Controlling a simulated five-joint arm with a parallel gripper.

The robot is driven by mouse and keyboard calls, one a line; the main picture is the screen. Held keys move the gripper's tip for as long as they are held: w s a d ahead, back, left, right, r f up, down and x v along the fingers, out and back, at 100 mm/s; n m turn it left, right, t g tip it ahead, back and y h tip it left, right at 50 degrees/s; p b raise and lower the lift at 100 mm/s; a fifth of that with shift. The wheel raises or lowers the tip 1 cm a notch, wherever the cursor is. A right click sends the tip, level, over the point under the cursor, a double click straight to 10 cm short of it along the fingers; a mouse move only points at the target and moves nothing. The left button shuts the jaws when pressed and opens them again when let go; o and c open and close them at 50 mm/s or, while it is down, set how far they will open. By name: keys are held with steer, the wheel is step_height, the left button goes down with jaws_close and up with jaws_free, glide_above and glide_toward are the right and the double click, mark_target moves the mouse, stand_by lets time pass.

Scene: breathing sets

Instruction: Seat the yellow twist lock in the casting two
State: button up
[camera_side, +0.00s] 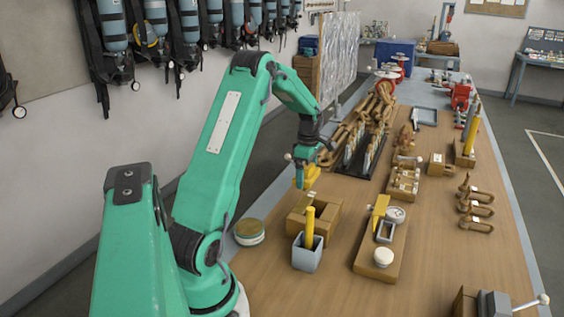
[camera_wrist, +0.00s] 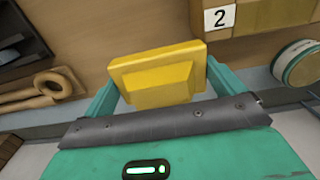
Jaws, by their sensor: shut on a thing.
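My gripper (camera_side: 304,181) is shut on the yellow twist lock (camera_side: 312,175). In the wrist view the twist lock (camera_wrist: 155,75) sits between the two green fingers, a broad plate with a raised block, slightly tilted. The casting two is the light wooden block (camera_side: 296,222) just below and in front of the gripper in the side view. In the wrist view its face (camera_wrist: 262,14) carries a white label "2" at the top right, apart from the twist lock. The twist lock is held above and behind the block. The casting's opening is partly hidden in the side view.
A grey-blue cup (camera_side: 307,261) with a yellow rod stands close in front of the casting. A round tin (camera_side: 249,232) is at its left. A wooden board (camera_side: 377,263) with a gauge lies to the right. Chain (camera_side: 350,133) and a dark rack lie behind.

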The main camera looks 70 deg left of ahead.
steer(key=shift+r, duration=2.95)
steer(key=shift+d+r, duration=0.25)
steer(key=shift+d, duration=0.3)
steer(key=s+d+r, duration=0.1)
steer(key=d, duration=0.6)
steer(key=s+d+r, duration=0.2)
steer(key=d, duration=0.4)
steer(key=shift+s+d+r, duration=0.25)
steer(key=shift+d+r, duration=0.05)
steer(key=shift+d, duration=0.05)
steer(key=shift+f, duration=0.25)
steer(key=shift+f, duration=2.65)
steer(key=shift+f, duration=2)
